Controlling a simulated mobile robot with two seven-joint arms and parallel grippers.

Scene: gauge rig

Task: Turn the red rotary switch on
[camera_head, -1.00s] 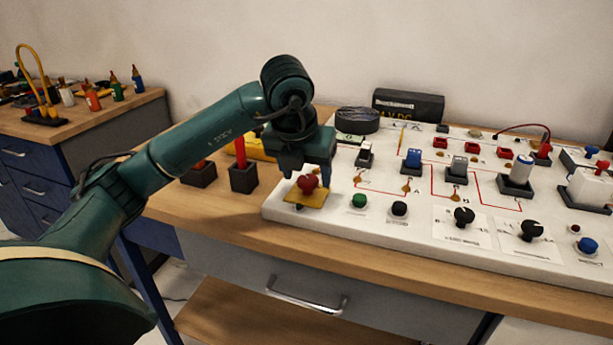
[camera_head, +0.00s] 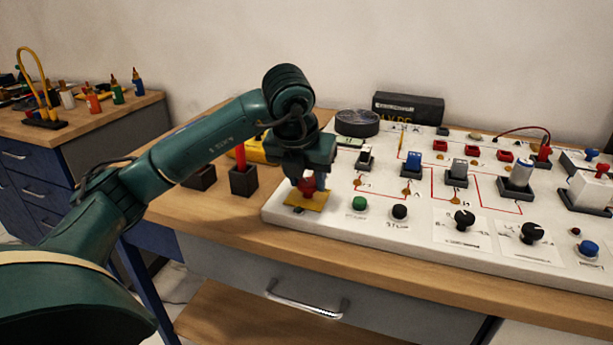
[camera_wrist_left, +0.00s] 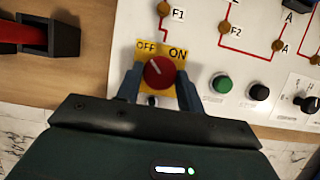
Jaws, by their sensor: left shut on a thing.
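The red rotary switch (camera_head: 308,186) sits on a yellow plate (camera_head: 297,203) at the left front corner of the white board. In the left wrist view, the red knob (camera_wrist_left: 159,73) has a white mark pointing up and left, toward the "OFF" label; "ON" is printed at the upper right of the yellow plate (camera_wrist_left: 147,47). My left gripper (camera_head: 308,188) points down over the switch and is shut on the knob. In the left wrist view its two fingers (camera_wrist_left: 160,82) stand on either side of the knob.
Green (camera_wrist_left: 222,84) and black (camera_wrist_left: 259,92) buttons are close to the right of the switch. A black dial (camera_head: 464,218) is farther right. A dark block with a red upright piece (camera_head: 240,157) stands left of the board. The wooden front edge is clear.

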